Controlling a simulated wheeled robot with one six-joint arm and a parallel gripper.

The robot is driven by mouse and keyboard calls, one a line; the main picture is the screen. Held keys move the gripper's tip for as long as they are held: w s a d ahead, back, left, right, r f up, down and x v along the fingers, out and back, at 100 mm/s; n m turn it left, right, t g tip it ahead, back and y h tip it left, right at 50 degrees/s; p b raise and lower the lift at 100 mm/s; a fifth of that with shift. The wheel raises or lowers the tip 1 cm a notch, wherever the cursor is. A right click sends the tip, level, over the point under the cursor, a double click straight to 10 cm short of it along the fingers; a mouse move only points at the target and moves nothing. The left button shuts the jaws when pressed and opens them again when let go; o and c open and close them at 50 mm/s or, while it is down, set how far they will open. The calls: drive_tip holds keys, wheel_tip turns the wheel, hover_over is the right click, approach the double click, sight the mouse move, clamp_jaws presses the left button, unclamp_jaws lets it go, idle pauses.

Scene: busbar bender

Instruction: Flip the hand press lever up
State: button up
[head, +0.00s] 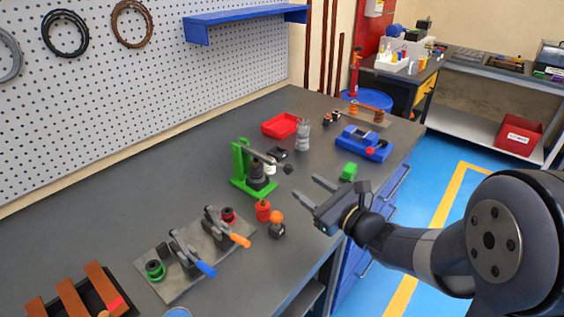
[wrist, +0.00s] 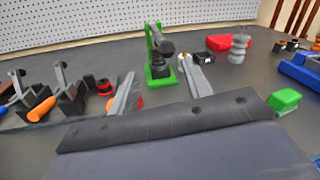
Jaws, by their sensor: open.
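The hand press has a green frame (head: 238,168) and a dark round body (head: 257,174); it stands on the bench left of my gripper.
An orange-knobbed part (head: 277,224) and a red cylinder (head: 263,211) stand near the press. Toggle clamps on a plate (head: 170,278) lie to the left. A green block (head: 349,171), blue vise (head: 363,144) and red tray (head: 281,125) are beyond. A pegboard wall (head: 120,90) backs the bench.

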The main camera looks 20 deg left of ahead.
sight(283, 166)
drive_tip(key=shift+m+t, duration=0.3)
drive_tip(key=x, duration=0.4)
drive_tip(key=p+x, duration=0.1)
drive_tip(key=x, duration=0.6)
drive_tip(key=shift+w+f, duration=0.1)
drive_tip(key=shift+w, duration=0.5)
clamp_jaws()
